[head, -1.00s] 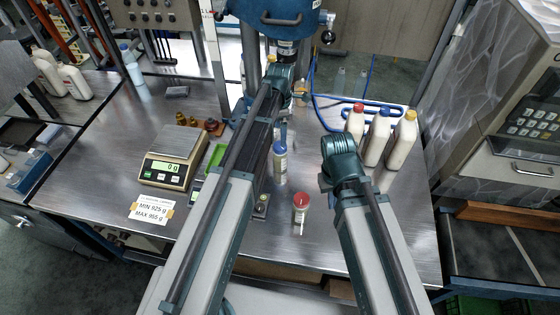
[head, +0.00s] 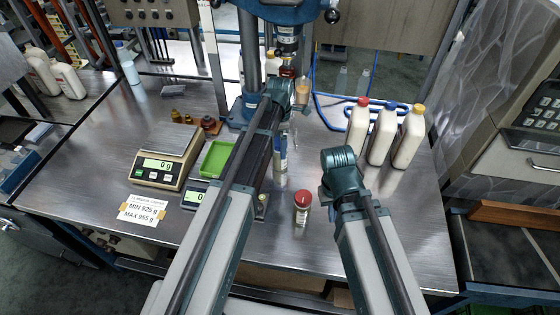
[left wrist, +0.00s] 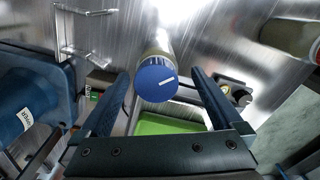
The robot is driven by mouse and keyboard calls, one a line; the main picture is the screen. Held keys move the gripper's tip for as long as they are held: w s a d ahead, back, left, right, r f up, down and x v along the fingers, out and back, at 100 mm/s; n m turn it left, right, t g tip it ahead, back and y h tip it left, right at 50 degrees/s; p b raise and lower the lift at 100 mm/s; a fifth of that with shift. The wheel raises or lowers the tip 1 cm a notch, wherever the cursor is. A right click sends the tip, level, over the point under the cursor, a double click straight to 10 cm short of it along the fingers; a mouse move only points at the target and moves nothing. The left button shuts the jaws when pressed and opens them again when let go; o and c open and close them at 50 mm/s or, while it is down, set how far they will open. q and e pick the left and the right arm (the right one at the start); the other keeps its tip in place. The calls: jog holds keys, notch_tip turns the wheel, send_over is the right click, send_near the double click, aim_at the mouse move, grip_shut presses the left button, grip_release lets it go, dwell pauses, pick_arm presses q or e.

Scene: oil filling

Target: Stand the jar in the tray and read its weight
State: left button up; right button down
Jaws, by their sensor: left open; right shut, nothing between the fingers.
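The jar with a blue cap (left wrist: 155,82) stands upright on the steel bench; in the head view its body (head: 281,168) shows partly behind my left arm. My left gripper (left wrist: 160,78) is open above it, with a finger on each side of the cap and gaps showing. In the head view its fingers are mostly hidden. The green tray (head: 215,159) is left of my left arm and looks empty; it also shows below the cap in the left wrist view (left wrist: 165,126). A small display (head: 195,197) beside it reads 0. My right gripper (head: 331,204) is shut and empty.
A red-capped jar (head: 302,208) stands between my arms. A beige scale (head: 163,160) reading 0 stands left of the tray, behind a MIN 925 g, MAX 955 g card (head: 142,209). White bottles (head: 382,138) stand at the right. A blue press (head: 285,12) is behind.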

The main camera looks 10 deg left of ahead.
pick_arm(q)
jog(key=shift+w+a+f+b, duration=0.1)
jog(key=shift+f+b, duration=1.2)
jog(key=shift+f, duration=0.05)
jog(key=shift+w+f+b, duration=0.1)
jog(key=shift+f+b, duration=1.15)
jog(key=shift+f, duration=0.05)
pick_arm(e)
jog(key=shift+f, duration=2.6)
pick_arm(q)
jog(key=shift+r, duration=0.1)
pick_arm(e)
jog(key=shift+r, duration=0.1)
